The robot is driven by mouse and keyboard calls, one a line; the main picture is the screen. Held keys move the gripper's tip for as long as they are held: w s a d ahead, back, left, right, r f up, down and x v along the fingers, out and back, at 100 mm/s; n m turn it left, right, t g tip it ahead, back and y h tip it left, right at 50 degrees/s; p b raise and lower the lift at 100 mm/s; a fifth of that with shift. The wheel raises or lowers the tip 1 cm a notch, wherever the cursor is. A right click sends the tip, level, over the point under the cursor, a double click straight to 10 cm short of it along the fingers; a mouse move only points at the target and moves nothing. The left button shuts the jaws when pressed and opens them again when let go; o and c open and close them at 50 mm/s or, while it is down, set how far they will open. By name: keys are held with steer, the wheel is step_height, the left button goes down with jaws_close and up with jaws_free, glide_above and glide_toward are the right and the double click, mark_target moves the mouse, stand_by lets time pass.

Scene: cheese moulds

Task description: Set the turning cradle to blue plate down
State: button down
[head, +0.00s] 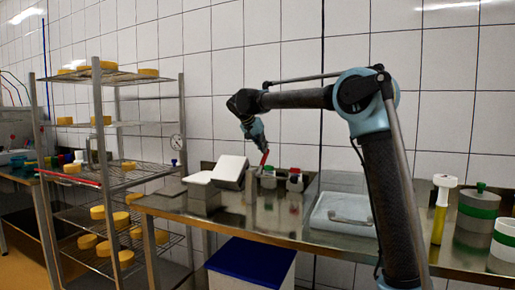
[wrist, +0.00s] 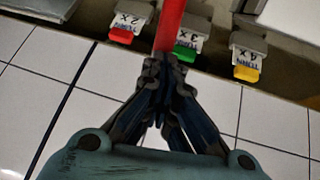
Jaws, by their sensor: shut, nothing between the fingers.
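My gripper (head: 260,143) is above the back of the steel worktop, pointing down, with its fingers closed together. In the wrist view, the closed fingertips (wrist: 165,68) are at the end of a red bar (wrist: 170,28); whether they touch it I cannot tell. The red bar also shows just under my gripper in the head view (head: 264,158). A tilted white-faced block (head: 231,168) and a metal box with a pale top (head: 201,190) stand left of it; they may belong to the cradle, but I cannot tell. I make out no blue plate.
Tags with a red tab (wrist: 121,35), a green tab (wrist: 186,50) and a yellow tab (wrist: 246,72) lie near the fingers. A wire rack (head: 110,125) with yellow cheeses stands left.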

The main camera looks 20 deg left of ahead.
steer(key=shift+w+d+f+g+y, duration=0.15)
steer(key=shift+w+f+g+y, duration=0.15)
steer(key=shift+w+f+g, duration=0.9)
step_height(320, 180, down, 6)
steer(key=w+g, duration=0.2)
steer(key=w, duration=0.1)
steer(key=shift+d+r, duration=0.25)
steer(key=shift+f, duration=0.1)
